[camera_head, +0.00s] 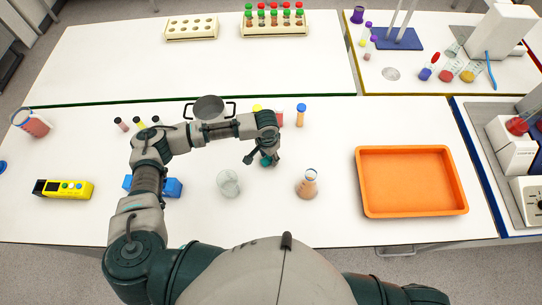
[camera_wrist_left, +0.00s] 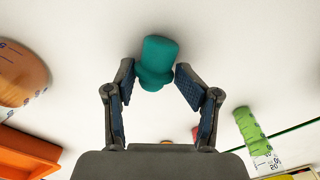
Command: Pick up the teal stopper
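The teal stopper (camera_head: 266,161) is on the white table below my left gripper (camera_head: 258,156), partly hidden by the fingers in the head view. In the left wrist view the stopper (camera_wrist_left: 158,62) lies between and slightly beyond the fingertips of my left gripper (camera_wrist_left: 154,72). The fingers are spread. A gap shows on the stopper's left, and the right fingertip is close to it; contact cannot be told. My right gripper is out of view; only part of that arm shows at the bottom right of the head view.
A clear beaker (camera_head: 228,184) and a flask with orange-brown liquid (camera_head: 307,184) stand nearby. A metal pot (camera_head: 209,108) and several small vials are behind. An orange tray (camera_head: 412,210) lies right, a yellow device (camera_head: 63,189) left. Bare table lies between flask and tray.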

